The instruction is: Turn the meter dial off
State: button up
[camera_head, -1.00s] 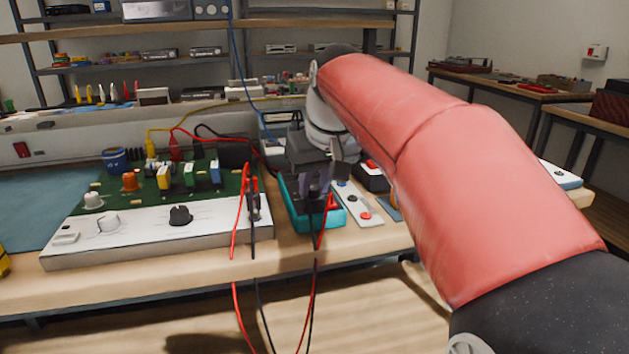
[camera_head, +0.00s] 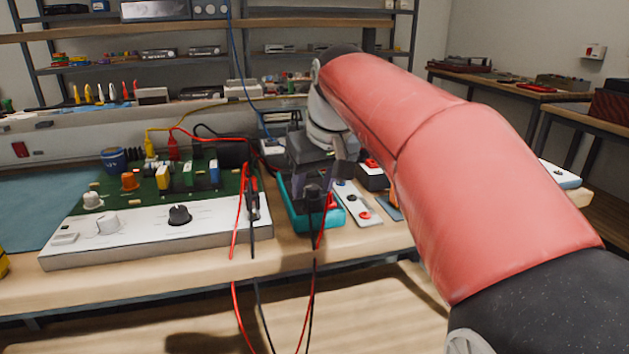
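The meter (camera_head: 336,217) is a teal-cased box on the workbench, with red and black leads at its front end. My gripper (camera_head: 316,188) points down over the meter, below the red arm cover. The gripper and wrist hide most of the meter's face, and I cannot see the dial. Whether the fingers touch the dial, and how far apart they are, cannot be made out.
A white panel with a black knob (camera_head: 179,214) and a green circuit board (camera_head: 125,190) lie to the left. A white strip with red buttons (camera_head: 357,205) lies just right of the meter. Red and black leads (camera_head: 235,285) hang over the bench's front edge.

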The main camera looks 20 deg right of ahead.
jog(key=v, duration=0.7)
jog(key=shift+r, duration=0.4)
jog(key=shift+s, duration=0.15)
jog(key=shift+m+t+h, duration=0.3)
jog(key=shift+m+t, duration=0.1)
jog(key=shift+m, duration=0.3)
jog(key=s+f, duration=1)
jog(key=f, duration=0.1)
jog(key=shift+s+a+f, duration=0.1)
jog(key=shift+s+a, duration=0.15)
jog(key=s+f+m, duration=0.1)
jog(key=s+f, duration=0.7)
jog(key=f, duration=0.4)
jog(key=shift+f, duration=0.15)
